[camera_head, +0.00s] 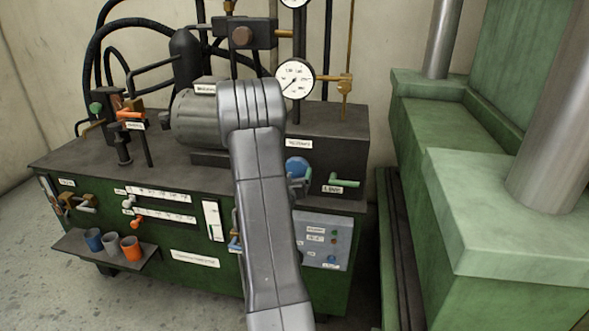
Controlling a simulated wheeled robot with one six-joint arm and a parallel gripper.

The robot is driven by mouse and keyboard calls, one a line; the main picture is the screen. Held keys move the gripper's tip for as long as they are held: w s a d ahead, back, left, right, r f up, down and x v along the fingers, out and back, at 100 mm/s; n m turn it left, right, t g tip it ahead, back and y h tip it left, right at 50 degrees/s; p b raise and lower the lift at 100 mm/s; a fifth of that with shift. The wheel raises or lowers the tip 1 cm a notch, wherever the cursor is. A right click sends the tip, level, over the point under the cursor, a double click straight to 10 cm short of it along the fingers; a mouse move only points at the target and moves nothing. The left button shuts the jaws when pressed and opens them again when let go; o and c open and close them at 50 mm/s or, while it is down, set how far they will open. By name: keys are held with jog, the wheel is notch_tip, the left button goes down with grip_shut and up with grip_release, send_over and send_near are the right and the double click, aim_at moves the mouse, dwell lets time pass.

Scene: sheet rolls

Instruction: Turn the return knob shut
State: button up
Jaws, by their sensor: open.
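A blue round knob (297,167) sits on the front of the dark block at the right of the power unit, just right of my arm. The small sign above it is too small to read, so I cannot tell for sure that it is the return knob. Whether it is turned open or shut does not show. My arm reaches up across the middle of the unit and bends over near the motor.
A green lever (344,181) is right of the blue knob. A gauge (295,79) and brass fittings stand above. A motor (198,117) sits left of my arm. Several cups are on a shelf (80,245) at left. A green press (480,190) bounds the right.

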aim_at(296, 172)
jog(key=w, duration=0.1)
jog(key=w+d, duration=0.2)
jog(key=shift+w+f, duration=0.25)
jog(key=shift+w, duration=0.1)
jog(key=shift+w+a+r, duration=0.1)
jog(key=shift+s+a+r, duration=0.15)
jog(key=shift+s, duration=0.05)
jog(key=shift+w, duration=0.1)
jog(key=c, duration=1)
jog(key=shift+f, duration=0.25)
